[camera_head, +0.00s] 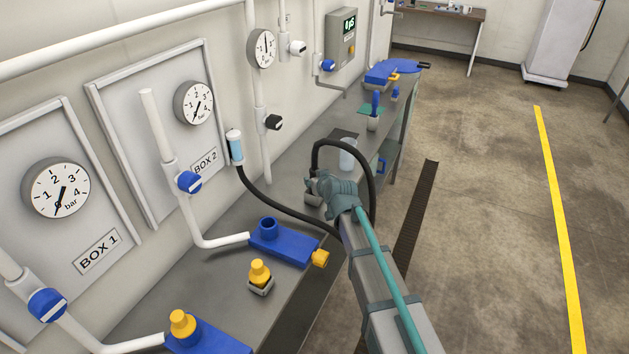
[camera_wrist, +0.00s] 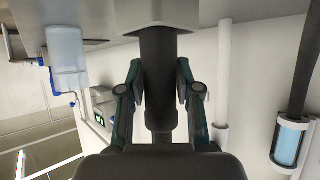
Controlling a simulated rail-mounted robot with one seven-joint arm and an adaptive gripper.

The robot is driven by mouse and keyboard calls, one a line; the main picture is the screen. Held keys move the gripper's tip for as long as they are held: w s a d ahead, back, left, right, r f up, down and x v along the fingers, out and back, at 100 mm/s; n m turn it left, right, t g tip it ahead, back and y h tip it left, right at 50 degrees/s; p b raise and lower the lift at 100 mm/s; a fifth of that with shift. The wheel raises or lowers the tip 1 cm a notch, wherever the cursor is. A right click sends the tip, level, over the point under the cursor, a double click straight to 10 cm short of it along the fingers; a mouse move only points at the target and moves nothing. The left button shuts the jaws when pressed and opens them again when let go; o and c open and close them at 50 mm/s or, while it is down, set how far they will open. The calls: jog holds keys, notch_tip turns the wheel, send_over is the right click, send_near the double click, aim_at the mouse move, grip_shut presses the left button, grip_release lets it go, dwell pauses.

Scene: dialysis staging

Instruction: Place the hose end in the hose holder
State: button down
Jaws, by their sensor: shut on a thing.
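A black hose (camera_head: 277,207) runs from the bottom of a clear-blue wall cylinder (camera_head: 235,146), sags over the bench and loops up around my gripper (camera_head: 318,186). My gripper is above the bench's front part and is shut on the hose. In the wrist view, the hose (camera_wrist: 157,60) passes between the two fingers (camera_wrist: 160,95). The cylinder (camera_wrist: 287,145) shows at the right there with hose attached. I cannot tell which fixture is the hose holder. A blue block with a round socket (camera_head: 269,229) lies left of my gripper.
The grey bench (camera_head: 212,290) runs along the wall. A yellow-capped piece (camera_head: 260,274) and another blue block (camera_head: 205,338) stand nearer. A translucent bottle (camera_head: 348,155) stands behind my gripper. White pipes rise along the wall.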

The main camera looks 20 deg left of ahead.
jog(key=shift+f, duration=0.5)
jog(key=shift+f, duration=0.2)
jog(key=c, duration=0.8)
grip_release()
jog(key=shift+r, duration=0.2)
jog(key=b+v, duration=0.3)
jog(key=v, duration=0.9)
jog(key=shift+s+f, duration=0.1)
jog(key=shift+f, duration=0.05)
